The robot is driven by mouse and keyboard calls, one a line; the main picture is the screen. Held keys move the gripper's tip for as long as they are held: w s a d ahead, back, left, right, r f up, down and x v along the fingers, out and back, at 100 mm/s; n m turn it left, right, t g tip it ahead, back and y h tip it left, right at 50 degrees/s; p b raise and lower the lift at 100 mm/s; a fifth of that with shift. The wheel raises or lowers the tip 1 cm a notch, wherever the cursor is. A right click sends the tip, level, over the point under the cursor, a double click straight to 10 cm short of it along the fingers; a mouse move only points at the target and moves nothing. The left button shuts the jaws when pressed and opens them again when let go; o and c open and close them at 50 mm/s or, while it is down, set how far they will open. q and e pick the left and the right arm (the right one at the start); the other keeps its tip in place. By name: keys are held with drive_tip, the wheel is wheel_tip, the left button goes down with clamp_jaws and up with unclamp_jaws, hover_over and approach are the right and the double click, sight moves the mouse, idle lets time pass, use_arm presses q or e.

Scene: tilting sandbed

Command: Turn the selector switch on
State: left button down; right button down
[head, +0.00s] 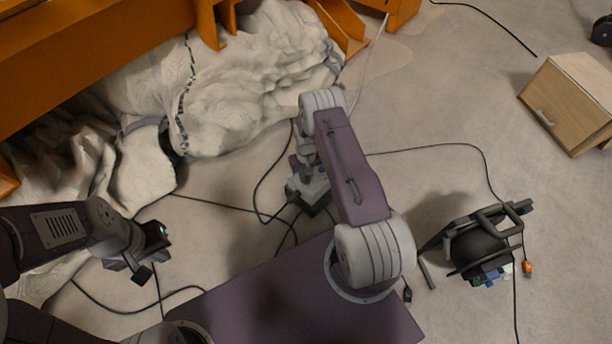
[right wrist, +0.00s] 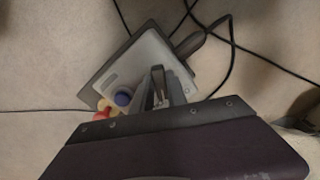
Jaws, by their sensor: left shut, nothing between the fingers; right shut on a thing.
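A grey control box (head: 312,190) with a dark base lies on the floor in front of my purple base, partly hidden by my right arm. The right wrist view shows its light grey face (right wrist: 125,66), a blue button (right wrist: 123,97) and a red and yellow button (right wrist: 103,108). My right gripper (right wrist: 160,84) is shut at the box's face, on what appears to be the selector switch; its fingers mostly hide the switch, so its angle cannot be told. My left gripper (head: 152,256) is shut and empty, over the floor at the left, apart from the box.
Black cables (head: 262,205) run over the floor around the box. A large pale rock-like bed (head: 235,85) with an orange frame (head: 85,55) stands behind. A black frame-like object (head: 480,240) is at the right, a wooden cabinet (head: 570,100) farther back. The floor between them is mostly free.

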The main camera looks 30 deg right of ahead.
drive_tip(key=m, duration=0.2)
drive_tip(key=shift+m+p, duration=0.3)
drive_tip(key=shift+p, duration=0.1)
drive_tip(key=shift+a+m+p, duration=0.1)
drive_tip(key=shift+m+p, duration=0.2)
drive_tip(key=shift+m, duration=1.6)
drive_tip(key=c, duration=1.3)
unclamp_jaws()
